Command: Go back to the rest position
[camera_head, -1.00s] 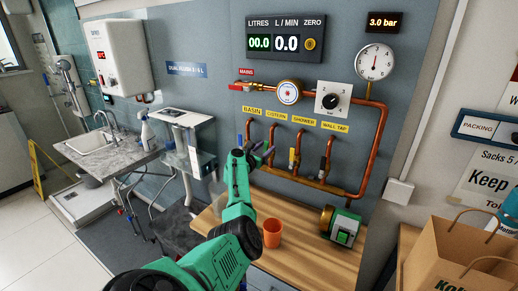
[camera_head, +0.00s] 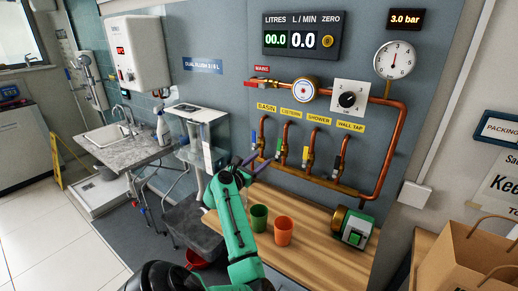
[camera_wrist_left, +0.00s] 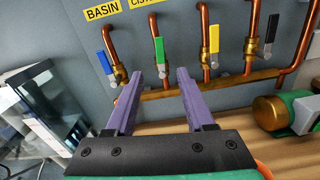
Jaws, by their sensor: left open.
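The cistern valve is on the copper pipe under the CISTERN label (camera_head: 291,113). My left gripper (camera_wrist_left: 160,74) is open and empty. Its two purple fingers point at the pipes, and the green lever appears just beyond and between their tips, apart from them as far as I can tell. In the head view the gripper (camera_head: 252,164) is low and left of the cistern valve. My right gripper is out of view.
Blue basin lever (camera_wrist_left: 107,40) and yellow shower lever (camera_wrist_left: 214,33) flank the cistern valve; the wall-tap lever (camera_wrist_left: 271,28) is farther right. A green cup (camera_head: 259,217) and orange cup (camera_head: 283,231) stand on the wooden bench (camera_head: 325,262). A clear cistern tank (camera_head: 207,140) is left.

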